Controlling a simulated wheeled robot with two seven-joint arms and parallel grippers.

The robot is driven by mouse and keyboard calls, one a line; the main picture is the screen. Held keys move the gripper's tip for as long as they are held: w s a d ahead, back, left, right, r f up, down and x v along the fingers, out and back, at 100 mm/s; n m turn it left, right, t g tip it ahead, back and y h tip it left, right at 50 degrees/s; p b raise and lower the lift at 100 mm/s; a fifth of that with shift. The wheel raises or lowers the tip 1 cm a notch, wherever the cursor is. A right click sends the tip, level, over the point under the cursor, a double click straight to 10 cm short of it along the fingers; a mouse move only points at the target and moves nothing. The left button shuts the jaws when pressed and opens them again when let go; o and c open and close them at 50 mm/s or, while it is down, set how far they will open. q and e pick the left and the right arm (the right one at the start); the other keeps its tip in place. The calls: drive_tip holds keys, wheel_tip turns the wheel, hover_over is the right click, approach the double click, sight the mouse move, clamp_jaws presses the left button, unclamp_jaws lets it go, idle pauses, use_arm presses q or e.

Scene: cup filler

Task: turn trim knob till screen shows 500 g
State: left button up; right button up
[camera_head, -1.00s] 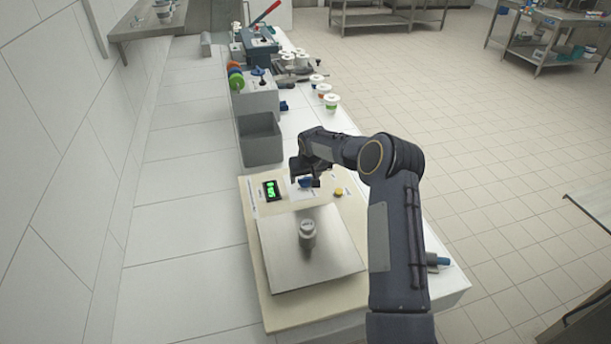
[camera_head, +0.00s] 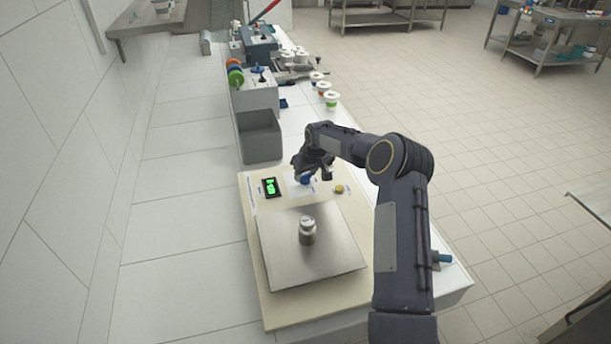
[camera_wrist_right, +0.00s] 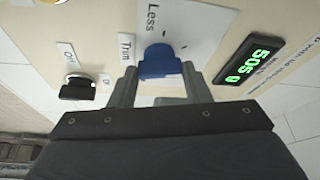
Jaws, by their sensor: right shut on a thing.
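My right gripper (camera_wrist_right: 159,82) is shut on the knob (camera_wrist_right: 158,62), one finger on each side, in the right wrist view. The screen (camera_wrist_right: 250,60) has green digits that appear to read 505 g, seen turned over. It also shows in the head view (camera_head: 270,187), too small to read surely. A metal weight (camera_head: 307,231) stands upright on the steel pan (camera_head: 285,268). My left gripper is out of view.
A yellow button (camera_head: 339,189) is right of the knob. A grey bin (camera_head: 259,137) stands behind the scale, with several cups (camera_head: 331,100) further back.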

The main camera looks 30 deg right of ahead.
drive_tip(key=n, duration=0.1)
drive_tip(key=n+y+b, duration=0.1)
drive_tip(key=n, duration=0.1)
drive_tip(key=shift+d+f+n, duration=0.1)
drive_tip(key=shift+d+n, duration=0.05)
drive_tip(key=shift+n, duration=0.15)
drive_tip(key=n+y, duration=0.1)
drive_tip(key=n, duration=0.1)
drive_tip(key=shift+w+n+g+y+b, duration=0.1)
drive_tip(key=shift+n+g+y+b, duration=0.2)
drive_tip(key=shift+n, duration=0.1)
drive_tip(key=shift+d+r+n+g+y+p, duration=0.1)
drive_tip(key=shift+n+g+y+p, duration=0.05)
drive_tip(key=shift+n, duration=0.45)
drive_tip(key=shift+r+n+g+y+p, duration=0.1)
drive_tip(key=shift+n+g+y+p, duration=0.05)
drive_tip(key=shift+n, duration=0.45)
drive_tip(key=shift+n+g+y+p, duration=0.3)
drive_tip(key=shift+n+p, duration=0.25)
drive_tip(key=shift+n, duration=0.65)
drive_tip(key=o, duration=1)
